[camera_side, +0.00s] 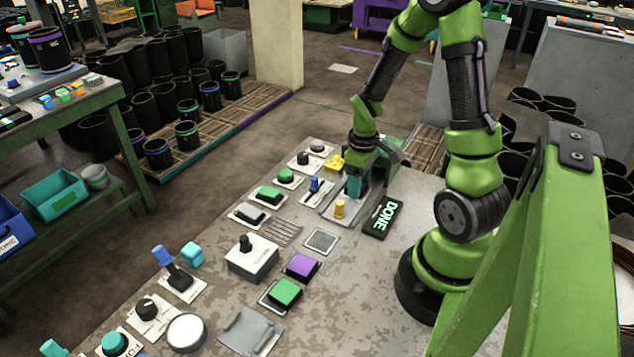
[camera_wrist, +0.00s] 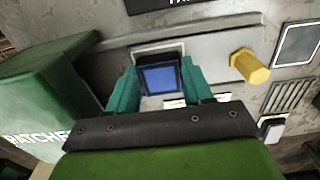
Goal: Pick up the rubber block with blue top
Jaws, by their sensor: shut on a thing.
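The rubber block with a blue top (camera_wrist: 160,77) sits between the two teal fingers of my gripper (camera_wrist: 161,88) in the wrist view. Its square blue face has a dark rim and faces the wrist camera. My gripper is shut on it, with a finger against its left and right sides. In the side view my gripper (camera_side: 354,186) is low over a grey metal plate (camera_side: 330,212), and the fingers hide most of the block. I cannot tell whether the block touches the plate.
A yellow knob (camera_wrist: 250,66) stands close to the right of my gripper. A green box (camera_wrist: 48,85) is close on the left. A black DONE sign (camera_side: 383,219) lies near the plate. Several buttons and switches, including a purple button (camera_side: 301,267), cover the table.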

